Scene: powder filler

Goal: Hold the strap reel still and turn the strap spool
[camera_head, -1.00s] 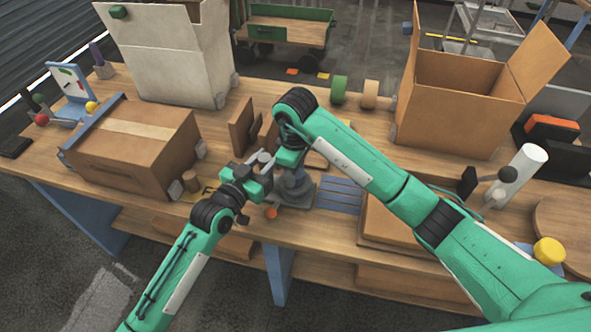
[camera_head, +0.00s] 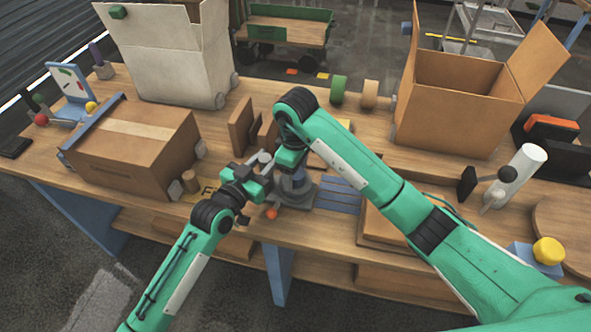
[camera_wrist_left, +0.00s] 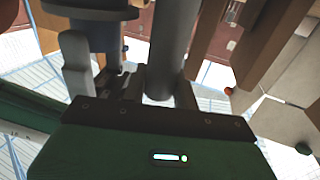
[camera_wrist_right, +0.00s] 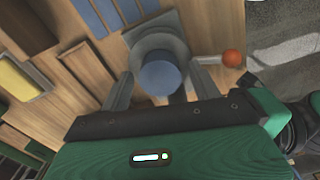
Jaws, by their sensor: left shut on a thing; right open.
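The strap reel has a grey base (camera_head: 296,200) near the table's front edge, also in the right wrist view (camera_wrist_right: 175,30). Its blue strap spool (camera_wrist_right: 160,77) sits on the base, partly hidden in the head view (camera_head: 297,182). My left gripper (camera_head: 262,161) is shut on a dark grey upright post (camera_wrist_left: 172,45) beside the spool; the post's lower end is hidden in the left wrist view. My right gripper (camera_wrist_right: 162,88) points down at the spool, open, with one finger on each side. I cannot tell whether its fingers touch the spool.
An orange ball (camera_head: 271,213) is by the base at the front edge. A closed carton (camera_head: 135,150) stands left, an open carton (camera_head: 455,110) back right. A blue slatted panel (camera_head: 338,194) and brown upright boards (camera_head: 240,125) are close to the reel.

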